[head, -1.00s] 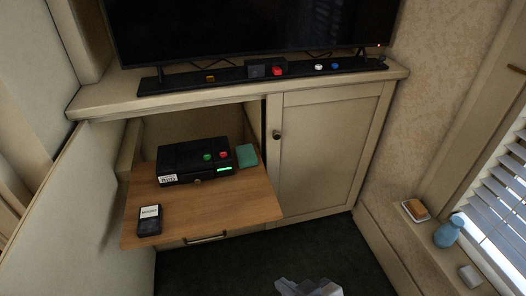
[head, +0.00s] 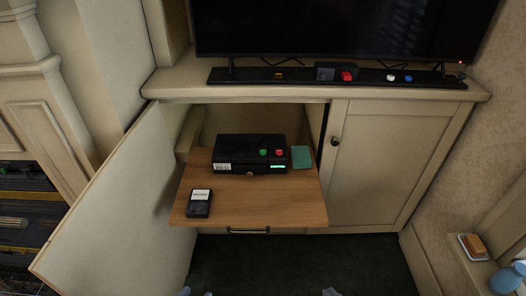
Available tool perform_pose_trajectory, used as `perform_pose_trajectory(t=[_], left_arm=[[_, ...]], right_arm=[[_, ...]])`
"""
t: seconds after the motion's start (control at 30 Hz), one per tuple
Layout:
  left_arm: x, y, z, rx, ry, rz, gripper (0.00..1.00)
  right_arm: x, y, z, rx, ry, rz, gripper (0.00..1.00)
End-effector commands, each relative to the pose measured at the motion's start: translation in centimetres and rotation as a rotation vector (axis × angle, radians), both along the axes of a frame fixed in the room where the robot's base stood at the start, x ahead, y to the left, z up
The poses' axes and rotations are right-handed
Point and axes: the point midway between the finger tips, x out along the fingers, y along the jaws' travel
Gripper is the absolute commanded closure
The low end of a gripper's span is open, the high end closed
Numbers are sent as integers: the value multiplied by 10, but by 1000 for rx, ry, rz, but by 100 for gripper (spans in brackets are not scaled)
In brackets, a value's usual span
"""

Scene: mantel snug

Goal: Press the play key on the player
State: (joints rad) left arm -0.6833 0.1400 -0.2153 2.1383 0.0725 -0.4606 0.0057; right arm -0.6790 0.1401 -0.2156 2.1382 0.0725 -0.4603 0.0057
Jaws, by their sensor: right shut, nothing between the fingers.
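The player, a black box (head: 240,151), sits on a pulled-out wooden shelf (head: 275,205). A green round key (head: 263,152) and a red round key (head: 279,153) are on its top right. A lit green display (head: 278,167) and a round knob are on its front. A label is at its front left. My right gripper (head: 330,292) barely shows at the bottom edge, shut and empty, well below and apart from the player. A small pale part, which seems to be my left gripper (head: 184,291), shows at the bottom edge; its jaws cannot be made out.
A black labelled cassette-like box (head: 199,203) and a teal block (head: 301,157) lie on the shelf. An open cabinet door (head: 110,200) stands at left; the right door (head: 375,165) is closed. A TV and a bar (head: 300,77) with coloured pieces are above.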

Motion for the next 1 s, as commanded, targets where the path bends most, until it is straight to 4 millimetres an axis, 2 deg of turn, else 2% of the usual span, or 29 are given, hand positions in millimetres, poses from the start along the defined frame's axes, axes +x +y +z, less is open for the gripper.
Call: perform_pose_trajectory(t=[0.03, 0.1, 1.0], left_arm=[[0, 0, 0, 0, 0, 0, 80], [0, 0, 0, 0, 0, 0, 100], [0, 0, 0, 0, 0, 0, 100]], right_arm=[[0, 0, 0, 0, 0, 0, 100], [0, 0, 0, 0, 1, 0, 100], [-1, 0, -1, 0, 4, 0, 100]])
